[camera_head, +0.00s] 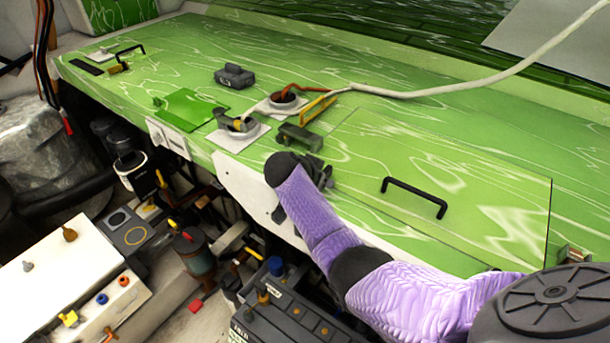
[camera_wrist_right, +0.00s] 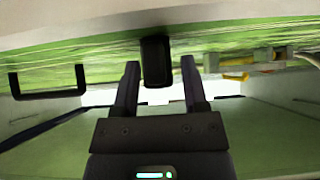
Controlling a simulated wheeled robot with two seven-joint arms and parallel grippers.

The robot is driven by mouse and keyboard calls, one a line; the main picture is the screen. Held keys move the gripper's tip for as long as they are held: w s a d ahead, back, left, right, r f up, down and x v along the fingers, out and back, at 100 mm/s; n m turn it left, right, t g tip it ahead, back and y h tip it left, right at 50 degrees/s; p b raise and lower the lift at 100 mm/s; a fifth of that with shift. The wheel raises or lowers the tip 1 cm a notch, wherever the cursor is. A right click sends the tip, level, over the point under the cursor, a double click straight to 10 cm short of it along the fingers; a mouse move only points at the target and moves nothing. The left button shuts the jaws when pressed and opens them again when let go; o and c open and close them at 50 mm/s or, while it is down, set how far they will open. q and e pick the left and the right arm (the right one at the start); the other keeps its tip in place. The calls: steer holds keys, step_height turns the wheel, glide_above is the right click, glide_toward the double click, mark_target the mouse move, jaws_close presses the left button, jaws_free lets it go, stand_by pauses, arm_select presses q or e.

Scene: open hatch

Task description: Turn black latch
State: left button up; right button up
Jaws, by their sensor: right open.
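The black latch (camera_wrist_right: 156,60) shows in the right wrist view as an upright dark block on the green panel's edge. It stands between and just beyond the two fingertips of my right gripper (camera_wrist_right: 160,72). The fingers are open, one on each side, with a gap to the latch visible on both sides. In the head view my right gripper (camera_head: 322,174) is at the front edge of the green panel (camera_head: 450,165), and I cannot make out the latch behind it. My left gripper is in neither view.
A black bar handle (camera_head: 414,197) stands on the hatch panel, right of my gripper. A grey bracket (camera_head: 300,137) and a yellow bar (camera_head: 318,110) sit just behind the gripper. A white cable (camera_head: 440,93) crosses the back. Batteries and fittings fill the space below the front edge.

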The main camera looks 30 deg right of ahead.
steer(key=p+v, duration=0.8)
steer(key=shift+r, duration=0.25)
steer(key=shift+s+a+p, duration=0.15)
steer(key=shift+a+p, duration=0.15)
steer(key=shift+d, duration=0.1)
stand_by(0.6)
